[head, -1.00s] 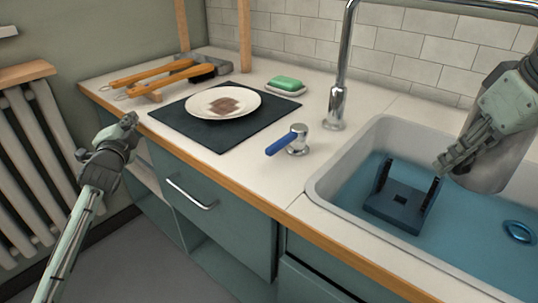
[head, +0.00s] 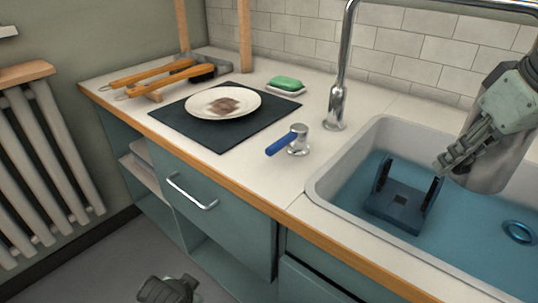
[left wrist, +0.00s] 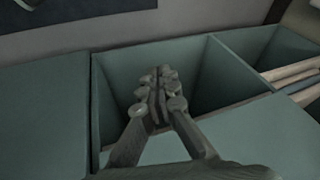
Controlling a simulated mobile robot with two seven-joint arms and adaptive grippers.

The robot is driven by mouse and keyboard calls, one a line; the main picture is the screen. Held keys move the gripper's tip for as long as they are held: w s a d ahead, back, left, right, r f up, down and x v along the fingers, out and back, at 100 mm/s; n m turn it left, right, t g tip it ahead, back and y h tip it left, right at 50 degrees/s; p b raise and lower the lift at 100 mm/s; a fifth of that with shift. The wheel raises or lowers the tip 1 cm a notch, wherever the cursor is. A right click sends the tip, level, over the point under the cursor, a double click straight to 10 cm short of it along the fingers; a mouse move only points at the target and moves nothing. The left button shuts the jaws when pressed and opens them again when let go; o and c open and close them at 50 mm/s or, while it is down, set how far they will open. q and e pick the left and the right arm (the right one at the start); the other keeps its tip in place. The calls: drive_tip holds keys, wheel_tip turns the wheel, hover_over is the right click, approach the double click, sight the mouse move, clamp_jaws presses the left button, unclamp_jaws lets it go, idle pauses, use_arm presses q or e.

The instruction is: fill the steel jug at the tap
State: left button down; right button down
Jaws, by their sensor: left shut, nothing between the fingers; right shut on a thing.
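The steel jug (head: 506,165) is at the right of the head view, over the sink, partly cut off by the frame. My right gripper (head: 452,162) is shut on the jug; its fingers lie on the jug's left side. The jug's mouth and inside are hidden. The chrome tap (head: 338,95) rises behind the sink and its spout runs right along the top edge; its outlet is out of view. A tap lever with a blue handle (head: 281,144) stands on the counter left of the sink. My left gripper (left wrist: 160,95) is shut and empty before the teal cabinet.
A dark bracket (head: 395,208) with two uprights stands in the blue-bottomed sink (head: 325,180), near a round drain ring (head: 518,232). A plate (head: 205,110) on a dark mat (head: 222,142), green soap (head: 286,83) and wooden-handled brushes (head: 160,78) occupy the counter. A drawer handle (head: 190,195) protrudes.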

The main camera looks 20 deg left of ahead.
sight(473, 122)
drive_tip(key=shift+r, duration=0.5)
wheel_tip(473, 122, up, 5)
use_arm(q)
drive_tip(key=shift+g, duration=0.5)
drive_tip(key=s+d, duration=0.1)
drive_tip(key=s, duration=0.1)
drive_tip(key=s+d+f, duration=0.1)
drive_tip(key=d, duration=0.1)
drive_tip(key=shift+s+f, duration=0.1)
drive_tip(key=shift+s, duration=0.25)
